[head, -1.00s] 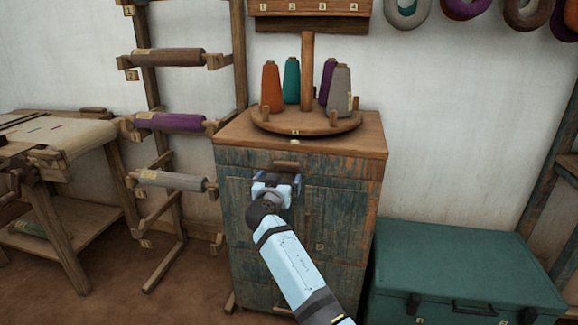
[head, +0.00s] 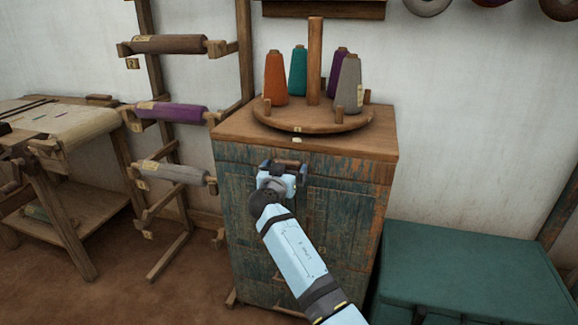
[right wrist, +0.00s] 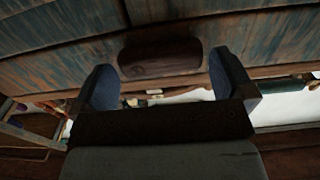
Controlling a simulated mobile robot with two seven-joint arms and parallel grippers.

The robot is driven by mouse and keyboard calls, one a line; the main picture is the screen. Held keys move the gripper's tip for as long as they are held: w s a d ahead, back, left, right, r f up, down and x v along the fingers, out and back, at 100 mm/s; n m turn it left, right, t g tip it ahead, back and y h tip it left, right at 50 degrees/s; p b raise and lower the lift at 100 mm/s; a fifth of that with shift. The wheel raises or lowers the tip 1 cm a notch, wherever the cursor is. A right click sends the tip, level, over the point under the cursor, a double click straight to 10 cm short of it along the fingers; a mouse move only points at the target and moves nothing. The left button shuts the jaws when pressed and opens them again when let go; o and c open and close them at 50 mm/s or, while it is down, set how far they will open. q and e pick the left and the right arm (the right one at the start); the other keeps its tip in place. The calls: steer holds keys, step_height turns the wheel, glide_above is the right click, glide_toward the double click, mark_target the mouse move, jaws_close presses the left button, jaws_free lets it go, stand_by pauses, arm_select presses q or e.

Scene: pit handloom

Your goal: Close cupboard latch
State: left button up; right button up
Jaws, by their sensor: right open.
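The cupboard (head: 340,225) is a worn blue-green wooden cabinet with its door fronts flush. Its latch (head: 290,162) is a small brown wooden block near the top of the front, partly hidden by my right gripper (head: 284,168). In the right wrist view the latch (right wrist: 160,57) lies lengthwise across the gap between the two open fingers of my right gripper (right wrist: 166,80), near their tips. The gripper is not shut on it; I cannot tell whether a finger touches it. My left gripper is out of view.
A round wooden stand (head: 312,120) with several yarn cones sits on the cupboard top. A green chest (head: 470,270) stands close on the right. A rack of yarn rolls (head: 170,110) and a loom (head: 60,130) stand at the left.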

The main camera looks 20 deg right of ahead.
steer(key=shift+w, duration=0.1)
steer(key=shift+c, duration=0.5)
steer(key=c, duration=0.6)
steer(key=shift+o, duration=0.3)
